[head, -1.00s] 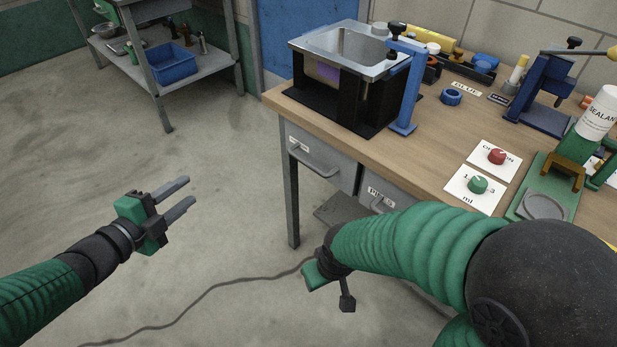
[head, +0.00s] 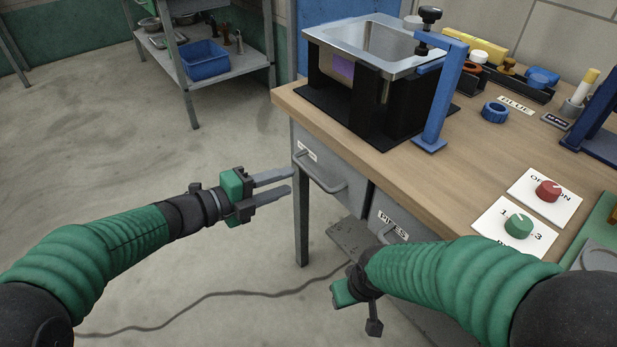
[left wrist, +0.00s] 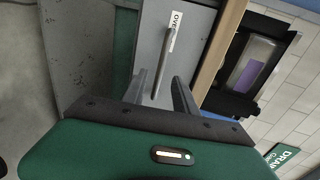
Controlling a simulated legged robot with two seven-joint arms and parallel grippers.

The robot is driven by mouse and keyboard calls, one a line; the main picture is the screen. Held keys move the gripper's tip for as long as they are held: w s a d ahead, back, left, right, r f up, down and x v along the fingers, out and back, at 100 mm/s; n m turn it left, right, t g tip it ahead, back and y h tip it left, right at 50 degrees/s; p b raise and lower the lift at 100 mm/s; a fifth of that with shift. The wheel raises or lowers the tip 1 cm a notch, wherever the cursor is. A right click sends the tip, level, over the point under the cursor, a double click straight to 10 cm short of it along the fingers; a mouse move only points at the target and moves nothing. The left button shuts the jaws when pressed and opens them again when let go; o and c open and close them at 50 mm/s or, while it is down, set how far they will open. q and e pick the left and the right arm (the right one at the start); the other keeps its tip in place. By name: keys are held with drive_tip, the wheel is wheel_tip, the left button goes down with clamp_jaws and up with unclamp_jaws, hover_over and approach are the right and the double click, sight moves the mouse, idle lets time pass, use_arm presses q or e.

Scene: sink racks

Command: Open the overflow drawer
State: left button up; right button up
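The overflow drawer (head: 327,168) is the grey front under the left end of the workbench; it looks flush and closed. Its bar handle (head: 322,178) stands out from the front. In the left wrist view the handle (left wrist: 163,58) runs up and down beside a label starting "OVE" and lies in line with the gap between my fingers. My left gripper (head: 290,181) is open and empty, with its fingertips just left of the handle, apart from it as far as I can tell. My right gripper (head: 355,295) hangs low in front of the bench; its fingers are mostly hidden.
A drawer labelled "PIPES" (head: 392,225) sits to the right of it. The bench top (head: 440,180) carries a metal sink on a black stand (head: 375,60), a blue clamp post and two knobs on white cards. A bench leg (head: 302,225) is below my left fingertips.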

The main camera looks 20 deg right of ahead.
sight(310, 171)
use_arm(q)
drive_tip(key=b+x, duration=0.1)
drive_tip(key=x, duration=0.6)
drive_tip(key=shift+d, duration=0.65)
drive_tip(key=c, duration=0.5)
clamp_jaws()
drive_tip(key=shift+a, duration=0.2)
drive_tip(key=shift+w+f, duration=0.15)
